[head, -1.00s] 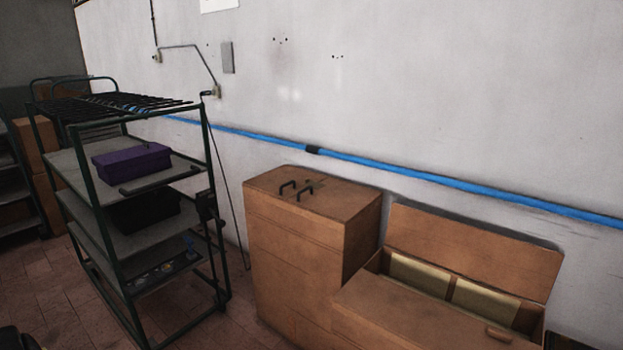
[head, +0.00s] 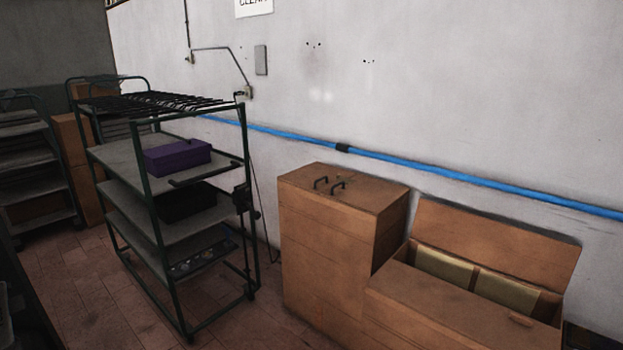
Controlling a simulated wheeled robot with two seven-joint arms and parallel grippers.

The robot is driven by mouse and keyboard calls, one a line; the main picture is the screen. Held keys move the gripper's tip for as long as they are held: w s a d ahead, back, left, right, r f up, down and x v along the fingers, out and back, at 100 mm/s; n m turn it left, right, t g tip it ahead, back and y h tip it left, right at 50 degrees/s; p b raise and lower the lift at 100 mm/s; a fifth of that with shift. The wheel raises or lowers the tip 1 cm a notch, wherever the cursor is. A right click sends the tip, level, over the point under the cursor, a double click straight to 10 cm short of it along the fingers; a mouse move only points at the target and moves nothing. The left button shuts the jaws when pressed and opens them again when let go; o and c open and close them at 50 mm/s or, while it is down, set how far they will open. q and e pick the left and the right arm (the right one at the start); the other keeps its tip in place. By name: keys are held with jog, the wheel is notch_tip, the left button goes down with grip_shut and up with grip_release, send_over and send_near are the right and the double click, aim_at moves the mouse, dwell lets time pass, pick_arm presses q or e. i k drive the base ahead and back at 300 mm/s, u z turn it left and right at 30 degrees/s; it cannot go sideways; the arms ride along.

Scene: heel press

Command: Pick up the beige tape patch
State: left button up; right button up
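I do not see a beige tape patch that I can make out in the head view. Neither of my grippers is in view. A wheeled shelf rack (head: 125,157) with a green frame stands left of centre. A purple box (head: 178,157) sits on its upper shelf and a black box (head: 187,203) on the shelf below. Small items on the lowest shelf (head: 200,262) are too small to tell.
A tall brown cabinet (head: 325,245) with two dark handles on top stands against the wall. An open brown chest (head: 455,310) to its right holds two yellowish panels (head: 445,268). Another rack (head: 30,160) stands far left. Tiled floor (head: 85,290) shows between the racks.

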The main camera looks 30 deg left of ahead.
aim_at(339, 178)
jog(key=u, duration=1.1)
jog(key=i, duration=1.05)
jog(key=u, duration=0.75)
jog(key=i, duration=1.95)
jog(key=z, duration=0.7)
